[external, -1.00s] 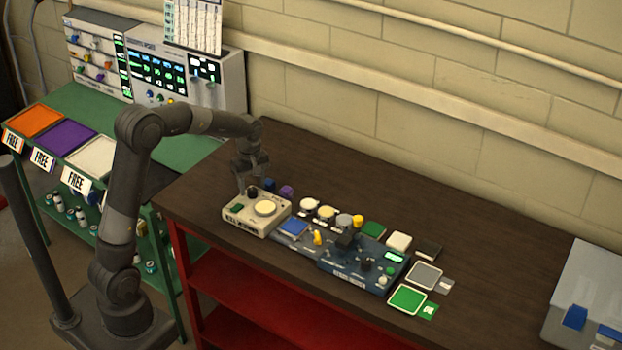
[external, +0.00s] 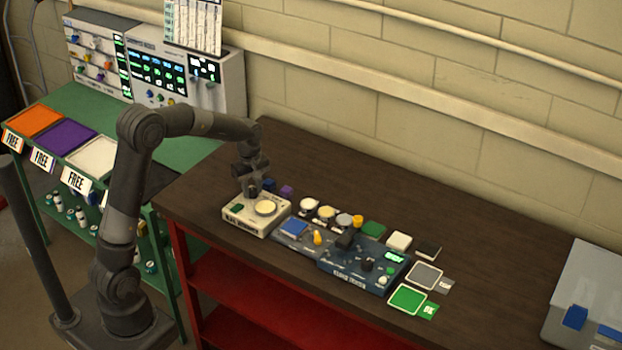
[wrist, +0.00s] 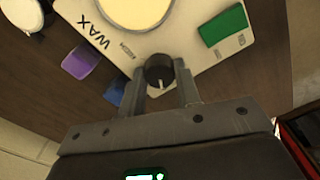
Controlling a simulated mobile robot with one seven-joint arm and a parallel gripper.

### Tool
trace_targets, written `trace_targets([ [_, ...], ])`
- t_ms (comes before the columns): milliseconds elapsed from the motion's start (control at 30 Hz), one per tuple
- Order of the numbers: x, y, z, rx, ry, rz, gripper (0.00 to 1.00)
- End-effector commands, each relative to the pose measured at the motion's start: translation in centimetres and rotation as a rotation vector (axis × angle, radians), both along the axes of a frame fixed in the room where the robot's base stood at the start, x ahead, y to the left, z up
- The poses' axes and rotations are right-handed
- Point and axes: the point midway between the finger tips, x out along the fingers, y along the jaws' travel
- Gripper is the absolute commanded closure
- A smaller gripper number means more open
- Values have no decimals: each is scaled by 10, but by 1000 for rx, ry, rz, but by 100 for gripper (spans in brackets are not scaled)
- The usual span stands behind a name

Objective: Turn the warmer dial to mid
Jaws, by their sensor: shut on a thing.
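The wax warmer (external: 244,223) is a cream box at the left end of the dark workbench, with a round pale wax pot (external: 265,208) on top. Its "WAX" lettering and the pot (wrist: 135,8) show in the wrist view. The warmer dial (wrist: 159,71) is a small black knob with a white pointer line, at the warmer's edge close to my gripper. My gripper (wrist: 161,78) points down over the warmer with one finger on each side of the dial, shut on it. In the external view the gripper (external: 251,191) hides most of the dial. The dial's markings are too small to read.

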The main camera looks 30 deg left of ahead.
Motion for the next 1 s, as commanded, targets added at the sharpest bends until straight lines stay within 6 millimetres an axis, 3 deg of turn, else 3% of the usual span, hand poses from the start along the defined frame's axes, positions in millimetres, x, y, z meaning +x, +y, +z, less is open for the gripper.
trace_targets([
  [467, 0, 0, 0, 0, -1, -124, 93],
  [1000, 0, 1, 0, 0, -1, -611, 93],
])
